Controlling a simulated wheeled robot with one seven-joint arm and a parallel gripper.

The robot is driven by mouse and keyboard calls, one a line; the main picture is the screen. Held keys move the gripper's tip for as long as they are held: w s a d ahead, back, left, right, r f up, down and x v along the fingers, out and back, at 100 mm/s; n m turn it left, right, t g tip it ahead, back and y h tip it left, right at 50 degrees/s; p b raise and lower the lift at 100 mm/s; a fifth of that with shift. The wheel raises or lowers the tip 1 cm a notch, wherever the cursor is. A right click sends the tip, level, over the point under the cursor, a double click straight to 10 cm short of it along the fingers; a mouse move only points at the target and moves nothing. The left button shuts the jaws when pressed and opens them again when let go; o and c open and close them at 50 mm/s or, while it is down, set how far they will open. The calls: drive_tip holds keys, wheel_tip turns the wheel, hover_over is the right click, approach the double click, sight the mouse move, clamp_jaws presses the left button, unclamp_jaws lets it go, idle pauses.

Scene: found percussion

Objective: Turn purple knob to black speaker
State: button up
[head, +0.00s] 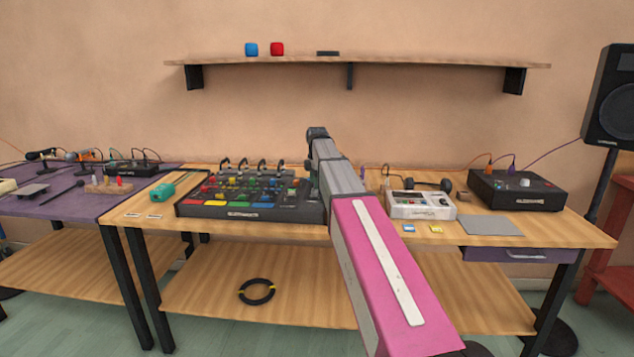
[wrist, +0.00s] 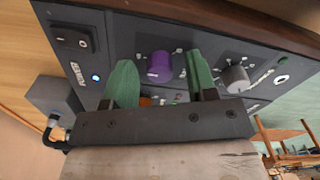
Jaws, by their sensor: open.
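In the wrist view, a purple knob (wrist: 159,66) stands on a dark panel (wrist: 112,28) with white markings around it. My gripper (wrist: 160,58) is open, with one green finger on each side of the purple knob. Gaps show between the knob and both fingers; I cannot tell how deep they reach around it. The black speaker (head: 612,100) stands at the far right in the head view, with a purple cable running to it. My arm hides my gripper in the head view, and the purple knob cannot be made out there.
A grey knob (wrist: 236,78) sits just right of the fingers, and a power switch (wrist: 74,40) and blue light are to the left. The table also holds a colourful mixer (head: 250,212), a white device (head: 420,206) and a black box (head: 516,192) with orange and purple plugs.

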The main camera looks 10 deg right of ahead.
drive_tip(key=c, duration=0.9)
